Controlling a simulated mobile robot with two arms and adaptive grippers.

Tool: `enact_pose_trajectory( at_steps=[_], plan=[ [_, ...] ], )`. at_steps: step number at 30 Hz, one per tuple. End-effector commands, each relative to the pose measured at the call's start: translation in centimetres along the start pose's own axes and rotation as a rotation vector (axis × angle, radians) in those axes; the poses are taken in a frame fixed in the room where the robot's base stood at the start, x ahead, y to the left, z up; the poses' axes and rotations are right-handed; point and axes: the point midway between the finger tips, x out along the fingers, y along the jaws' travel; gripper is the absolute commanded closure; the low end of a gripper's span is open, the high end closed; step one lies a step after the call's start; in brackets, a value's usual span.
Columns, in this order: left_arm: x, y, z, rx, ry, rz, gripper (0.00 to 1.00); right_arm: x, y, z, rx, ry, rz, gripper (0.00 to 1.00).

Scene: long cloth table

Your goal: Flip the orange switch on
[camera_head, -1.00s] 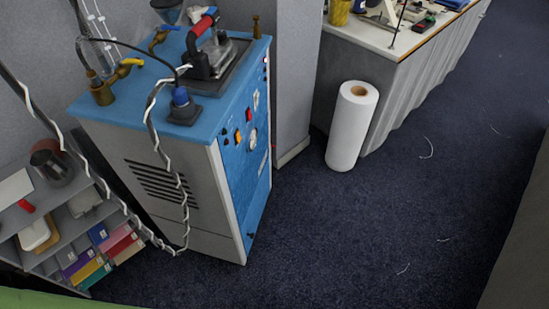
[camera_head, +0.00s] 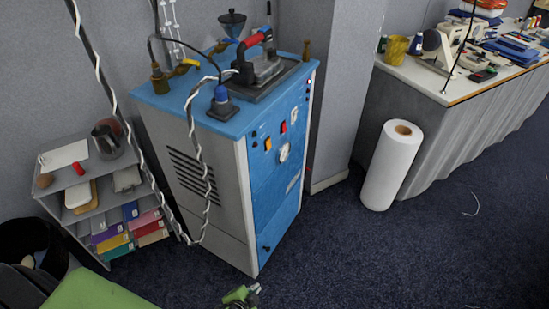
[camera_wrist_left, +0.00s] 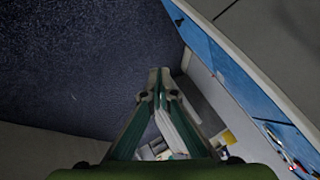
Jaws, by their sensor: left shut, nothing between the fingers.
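The orange switch (camera_head: 267,144) is small and sits on the blue front panel of the steam station (camera_head: 255,205). Whether the switch is on or off is too small to tell. My left gripper (camera_head: 243,294) shows green at the bottom edge of the head view, low in front of the station and well apart from the switch. In the left wrist view the gripper's fingertips (camera_wrist_left: 158,72) are together and empty, with the blue panel at the right. My right gripper is not in view.
An iron (camera_head: 262,62) with a red handle rests on top of the station. A grey shelf (camera_head: 85,185) with colored boxes stands at the left. A white roll (camera_head: 392,165) and a cloth-covered table (camera_head: 440,125) are at the right. The dark floor (camera_head: 370,260) in front is clear.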

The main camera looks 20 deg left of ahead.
Motion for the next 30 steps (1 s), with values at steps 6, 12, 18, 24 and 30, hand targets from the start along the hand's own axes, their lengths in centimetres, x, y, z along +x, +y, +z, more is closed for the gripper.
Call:
enact_pose_trajectory(
  at_steps=[6, 12, 18, 24, 30],
  plan=[
    [-1.6, -12.6, -13.2, 0.272, 0.207, -0.299, 1.00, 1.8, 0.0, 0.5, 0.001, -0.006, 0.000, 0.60],
    [-7.3, -22.1, -22.1, 0.485, 0.299, -0.584, 1.00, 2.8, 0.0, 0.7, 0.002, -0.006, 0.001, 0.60],
    [-11.7, -26.7, -26.0, 0.594, 0.317, -0.747, 1.00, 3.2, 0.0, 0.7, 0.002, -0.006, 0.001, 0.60],
    [-12.7, -27.6, -26.7, 0.616, 0.318, -0.780, 1.00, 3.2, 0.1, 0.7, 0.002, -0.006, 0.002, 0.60],
    [-12.6, -27.5, -26.7, 0.615, 0.318, -0.778, 1.00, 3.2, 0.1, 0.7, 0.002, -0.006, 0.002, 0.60]
  ],
)
